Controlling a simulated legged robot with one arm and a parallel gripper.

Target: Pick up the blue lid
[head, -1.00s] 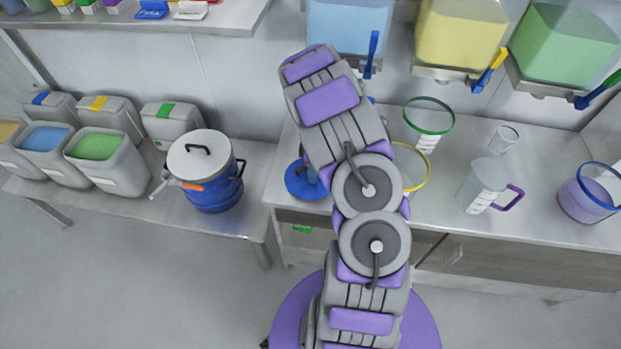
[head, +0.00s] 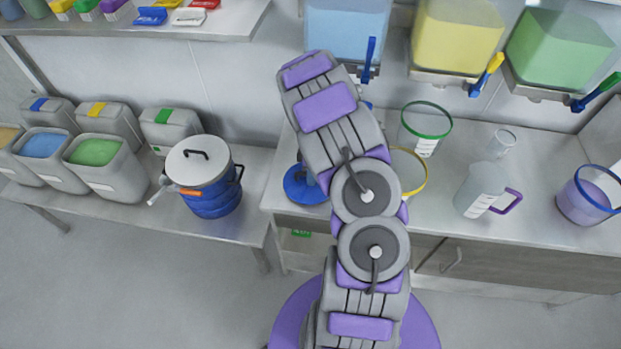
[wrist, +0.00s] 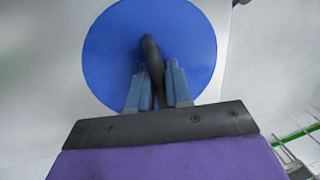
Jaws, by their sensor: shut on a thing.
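The blue lid (wrist: 110,50) is a round flat disc with a dark curved handle (wrist: 151,50) in the wrist view. My gripper (wrist: 156,90) has its two grey-blue fingers on either side of that handle and is shut on it. In the head view the blue lid (head: 304,188) shows at the left front part of the right-hand counter, partly behind my arm. My gripper is hidden behind my arm there. I cannot tell whether the lid touches the counter.
On the counter (head: 540,225) stand a green-rimmed container (head: 425,125), a yellow-rimmed one (head: 410,170), a purple-handled jug (head: 482,190) and a blue-rimmed container (head: 588,195). Dispensers (head: 458,38) hang above. A blue pot with a white lid (head: 212,200) stands on the left table.

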